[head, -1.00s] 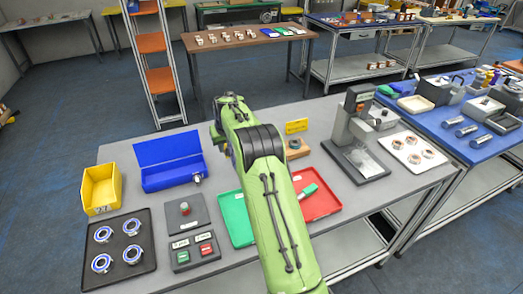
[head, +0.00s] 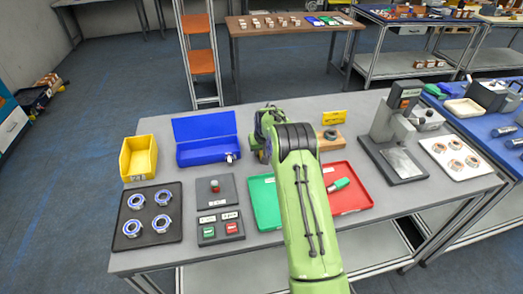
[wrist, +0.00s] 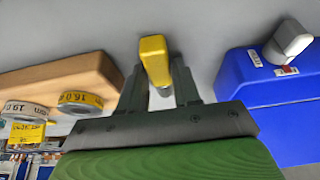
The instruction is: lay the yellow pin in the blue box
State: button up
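The yellow pin (wrist: 156,62) is between the two fingers of my gripper (wrist: 160,76) in the wrist view, and the fingers appear closed on its sides. The open blue box (head: 204,152) stands on the grey table, with its lid raised at the back. In the head view my gripper is left of the wooden block and right of the box; its fingertips and the pin are hidden by my arm. The blue box (wrist: 270,92) also shows at the right of the wrist view, apart from the pin. The box's inside is only partly visible.
A small grey labelled device (wrist: 289,42) sits at the box's corner. A wooden block (head: 329,143), a yellow bin (head: 138,158), a control panel (head: 215,205), green (head: 265,203) and red (head: 349,189) trays and a black press stand (head: 394,150) surround the work area.

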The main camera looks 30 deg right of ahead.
jog(key=shift+o, duration=1.3)
